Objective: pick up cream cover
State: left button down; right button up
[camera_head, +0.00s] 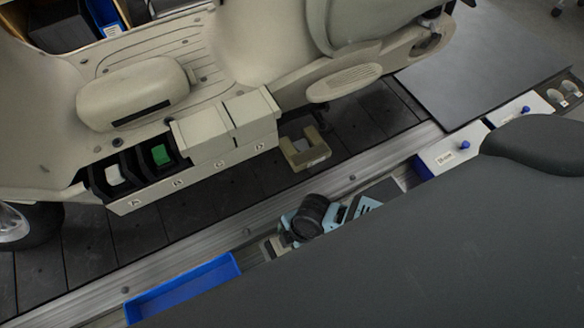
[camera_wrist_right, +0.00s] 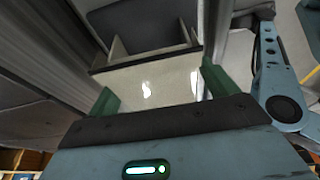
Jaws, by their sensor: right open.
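Several cream parts show in the head view; I cannot tell which is the cream cover. A rounded cream cover with a dark slot (camera_head: 135,92) lies on the cream scooter-like body at upper left. A cream oval panel with a ribbed face (camera_head: 345,82) is at upper middle. My right gripper (camera_wrist_right: 160,88) is open, its green fingers apart at either side of a pale box front (camera_wrist_right: 150,82) in the wrist view. In the head view my right arm's light blue and black wrist shows at lower middle, low beside the metal rail. My left gripper is not in view.
Cream boxes (camera_head: 225,125) and black bins (camera_head: 130,170), one with a green item, stand along the scooter's side. A U-shaped cream piece (camera_head: 305,150) is on the dark slats. A blue tray (camera_head: 185,290) is at lower left. White bins with blue knobs (camera_head: 450,152) are at right.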

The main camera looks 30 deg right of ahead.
jog(key=c, duration=1.1)
jog(key=shift+r, duration=0.1)
jog(key=shift+r, duration=0.5)
notch_tip(320, 180, up, 2)
jog(key=shift+r+p, duration=0.15)
jog(key=shift+p, duration=0.45)
jog(key=s+d, duration=0.1)
jog(key=s, duration=0.4)
jog(key=s+d+r+p, duration=0.1)
jog(key=s+d, duration=0.1)
jog(key=s, duration=0.3)
jog(key=s+d+p, duration=0.1)
jog(key=s, duration=0.4)
jog(key=shift+s+d+r, duration=0.15)
jog(key=shift+d+r, duration=0.15)
jog(key=shift+d, duration=0.05)
